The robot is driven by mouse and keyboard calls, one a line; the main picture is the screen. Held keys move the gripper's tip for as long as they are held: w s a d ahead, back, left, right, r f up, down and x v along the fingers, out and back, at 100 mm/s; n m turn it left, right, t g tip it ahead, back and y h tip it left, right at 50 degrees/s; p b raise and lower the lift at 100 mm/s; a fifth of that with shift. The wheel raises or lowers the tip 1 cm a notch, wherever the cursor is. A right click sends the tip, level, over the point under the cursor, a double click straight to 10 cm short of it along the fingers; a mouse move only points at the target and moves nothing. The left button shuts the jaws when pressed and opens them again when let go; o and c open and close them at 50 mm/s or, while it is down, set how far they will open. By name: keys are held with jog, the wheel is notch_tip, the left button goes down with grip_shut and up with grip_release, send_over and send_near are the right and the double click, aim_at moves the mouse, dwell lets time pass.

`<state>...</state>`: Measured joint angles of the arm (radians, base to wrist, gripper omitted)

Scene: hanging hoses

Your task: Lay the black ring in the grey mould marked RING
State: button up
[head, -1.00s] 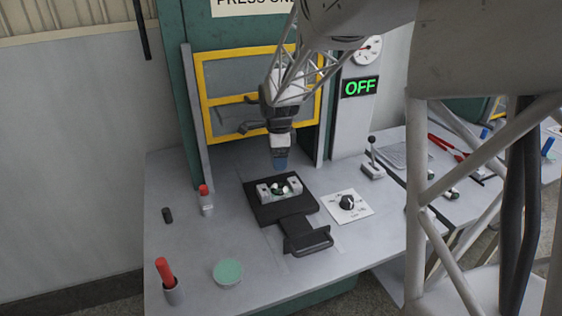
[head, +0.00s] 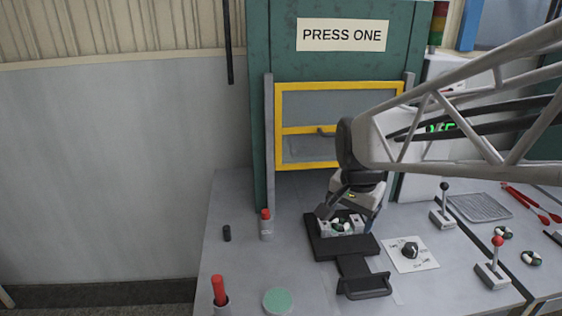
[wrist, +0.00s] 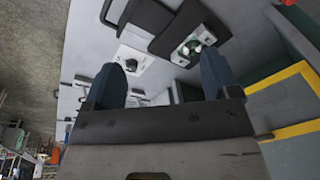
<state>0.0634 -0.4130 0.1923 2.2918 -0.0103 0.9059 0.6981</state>
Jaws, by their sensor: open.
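A light grey block (head: 324,229), which looks like a mould, sits on a black tray (head: 362,246) below the press. A rounded dark, green and white thing (head: 343,225) lies in it; I cannot tell whether this is the black ring. No RING marking is legible. The block also shows in the wrist view (wrist: 186,52). My gripper (wrist: 163,68) is open, its two blue fingers apart with nothing between them. In the head view my gripper hangs tilted close over the back of the tray, its fingertips hard to make out.
A yellow-framed guard (head: 300,130) is raised behind. A dial plate (head: 411,253) and a red-knobbed lever (head: 494,265) stand right. Two dark-and-white round pieces (head: 503,232) (head: 530,258) lie further right. A red-capped bottle (head: 266,226), black cylinder (head: 227,233) and green disc (head: 278,300) are left.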

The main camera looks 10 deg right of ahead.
jog(key=s+a+n, duration=0.2)
jog(key=s+n, duration=0.6)
jog(key=s, duration=0.6)
jog(key=shift+a+f+t, duration=0.2)
jog(key=shift+a+t, duration=0.05)
jog(key=shift+t, duration=0.15)
jog(key=shift+s, duration=0.1)
